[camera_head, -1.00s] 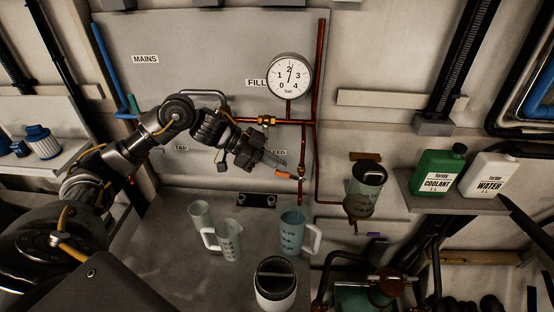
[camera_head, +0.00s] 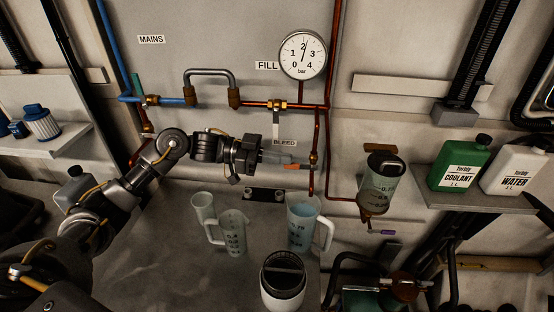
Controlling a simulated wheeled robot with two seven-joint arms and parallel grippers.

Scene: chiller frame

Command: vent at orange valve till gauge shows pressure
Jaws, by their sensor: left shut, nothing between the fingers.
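The orange valve handle (camera_head: 297,166) sticks out to the left of its brass body on the copper bleed pipe, beside the BLEED label. My left gripper (camera_head: 287,159) is shut, with its fingertips right at the handle; I cannot tell whether they touch it. The pressure gauge (camera_head: 303,54) above has its needle near 2 bar, pointing almost straight up. A clear jug (camera_head: 302,222) with bluish liquid stands under the bleed pipe's lower end. My right gripper is not in view.
A clear canister (camera_head: 381,183) hangs right of the pipe. Green coolant (camera_head: 459,165) and white water (camera_head: 513,168) bottles sit on the right shelf.

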